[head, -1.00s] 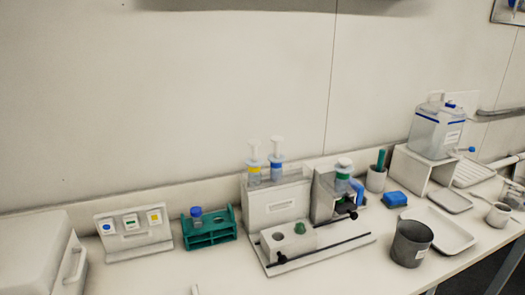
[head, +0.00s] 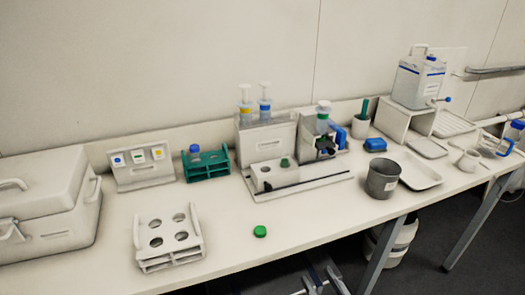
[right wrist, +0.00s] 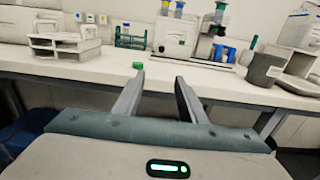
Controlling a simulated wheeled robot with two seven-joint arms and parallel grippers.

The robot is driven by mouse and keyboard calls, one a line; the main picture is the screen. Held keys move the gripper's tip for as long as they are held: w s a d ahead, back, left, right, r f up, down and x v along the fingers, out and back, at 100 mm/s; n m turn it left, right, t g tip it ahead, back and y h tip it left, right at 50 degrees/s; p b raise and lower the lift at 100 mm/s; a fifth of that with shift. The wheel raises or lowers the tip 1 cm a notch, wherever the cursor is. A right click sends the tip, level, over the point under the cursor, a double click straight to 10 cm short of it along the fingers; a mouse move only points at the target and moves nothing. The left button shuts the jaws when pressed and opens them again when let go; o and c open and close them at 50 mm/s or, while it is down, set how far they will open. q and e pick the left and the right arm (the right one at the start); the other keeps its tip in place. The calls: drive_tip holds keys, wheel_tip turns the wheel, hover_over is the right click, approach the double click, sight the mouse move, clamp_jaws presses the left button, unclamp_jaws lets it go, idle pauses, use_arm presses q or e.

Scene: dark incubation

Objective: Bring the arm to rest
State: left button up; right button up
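My right gripper (head: 320,272) shows at the bottom of the head view, below the front edge of the bench (head: 330,225). In the right wrist view its two fingers (right wrist: 160,78) are spread apart with nothing between them, so it is open and empty. They point toward the bench front. My left gripper is not in either view.
A green cap (head: 260,231) lies near the bench's front edge, right of a white rack (head: 168,255). A grey beaker (head: 382,181) and white tray (head: 418,172) stand to the right. A teal rack (head: 206,169) and white apparatus (head: 268,135) stand behind.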

drive_tip(key=s+d+f+m+g+h, duration=0.1)
drive_tip(key=d+f+m+g+h, duration=0.15)
drive_tip(key=f+m, duration=0.7)
drive_tip(key=s+d+f+m+g+h, duration=0.15)
drive_tip(key=d+f, duration=0.25)
drive_tip(key=f, duration=1.3)
drive_tip(key=s+d+f+m+g+h, duration=0.1)
drive_tip(key=d+f+m+g, duration=0.35)
drive_tip(key=f, duration=0.85)
drive_tip(key=s+d+f+m+g+h, duration=0.15)
drive_tip(key=s+f+m+g, duration=0.35)
drive_tip(key=s+f+m, duration=1.4)
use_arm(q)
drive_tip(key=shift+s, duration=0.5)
use_arm(e)
drive_tip(key=s+f+m+g, duration=0.1)
drive_tip(key=s+f, duration=0.2)
drive_tip(key=s, duration=0.4)
drive_tip(key=s+f+m+g, duration=0.1)
drive_tip(key=s+f+m, duration=0.1)
drive_tip(key=s, duration=0.5)
drive_tip(key=shift+s+a+f, duration=0.2)
drive_tip(key=shift+a+f, duration=0.05)
drive_tip(key=shift+f, duration=0.5)
drive_tip(key=shift+y, duration=0.25)
